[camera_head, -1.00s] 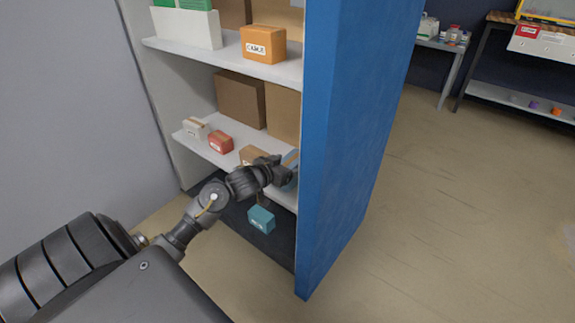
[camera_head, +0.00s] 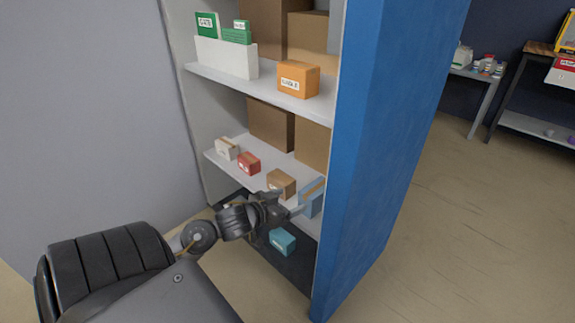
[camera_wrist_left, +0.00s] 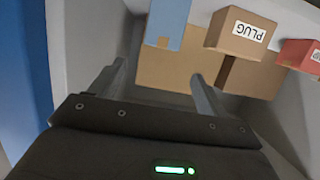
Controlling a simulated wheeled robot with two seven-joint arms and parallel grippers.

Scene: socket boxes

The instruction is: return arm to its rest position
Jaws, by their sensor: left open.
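My left gripper (camera_head: 288,203) is in front of the middle shelf of the cabinet, at the left of a light blue box (camera_head: 311,197). It also shows in the left wrist view (camera_wrist_left: 157,76), with its two fingers spread and nothing between them. The blue box stands by the blue side panel, and in the wrist view (camera_wrist_left: 169,22) it is beyond the fingertips. My right gripper is in neither view.
A red box (camera_head: 249,163) and a white box (camera_head: 227,149) stand farther left on the middle shelf (camera_head: 238,144). A teal box (camera_head: 282,242) is below. An orange box (camera_head: 298,79) stands above. The blue panel (camera_head: 385,150) borders the right; open floor (camera_head: 470,230) lies beyond.

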